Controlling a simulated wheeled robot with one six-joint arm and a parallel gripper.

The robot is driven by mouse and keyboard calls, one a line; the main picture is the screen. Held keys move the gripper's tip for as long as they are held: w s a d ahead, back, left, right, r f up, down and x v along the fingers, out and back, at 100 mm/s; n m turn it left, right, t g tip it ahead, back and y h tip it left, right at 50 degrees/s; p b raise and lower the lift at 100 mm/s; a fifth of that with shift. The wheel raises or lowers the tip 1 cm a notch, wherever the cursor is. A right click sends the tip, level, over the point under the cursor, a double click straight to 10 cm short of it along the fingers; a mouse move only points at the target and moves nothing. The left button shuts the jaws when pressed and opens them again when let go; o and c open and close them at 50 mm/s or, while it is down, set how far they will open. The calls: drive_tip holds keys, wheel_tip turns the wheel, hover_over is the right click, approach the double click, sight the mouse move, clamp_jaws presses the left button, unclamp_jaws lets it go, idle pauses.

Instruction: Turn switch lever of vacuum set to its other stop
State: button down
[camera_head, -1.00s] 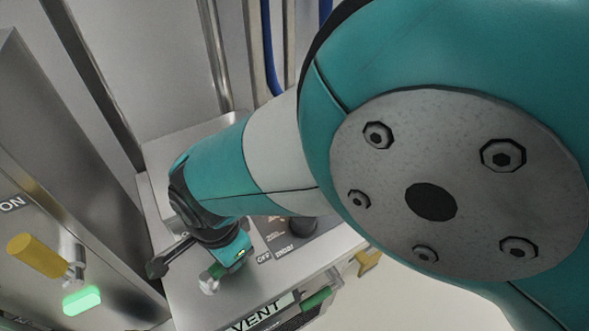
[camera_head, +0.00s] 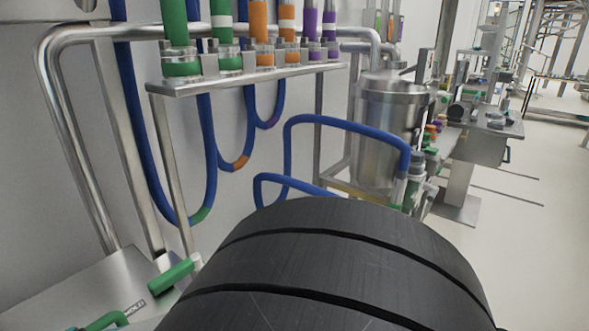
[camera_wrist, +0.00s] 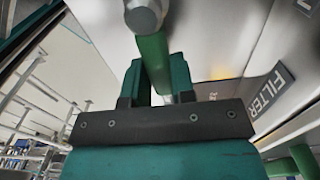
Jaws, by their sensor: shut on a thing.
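In the camera_wrist view my gripper (camera_wrist: 157,88) is shut on a green lever handle (camera_wrist: 152,50), with one teal finger on each side of it. A round steel end (camera_wrist: 143,14) sits at the top of the handle. The lower part of the handle is hidden between the fingers. The frames do not show which stop the lever is at. In the camera_head view my gripper and the held lever are out of sight, with a large black part of my own in the foreground.
A FILTER label (camera_wrist: 270,92) is on the steel surface right of my gripper. Blue hoses (camera_head: 205,150) hang from a steel rack (camera_head: 245,78). A steel tank (camera_head: 388,130) stands behind.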

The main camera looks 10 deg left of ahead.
drive_tip(key=c, duration=1)
unclamp_jaws()
drive_tip(key=shift+o, duration=0.2)
drive_tip(key=shift+r, duration=0.1)
wheel_tip(320, 180, up, 12)
drive_tip(key=p, duration=0.8)
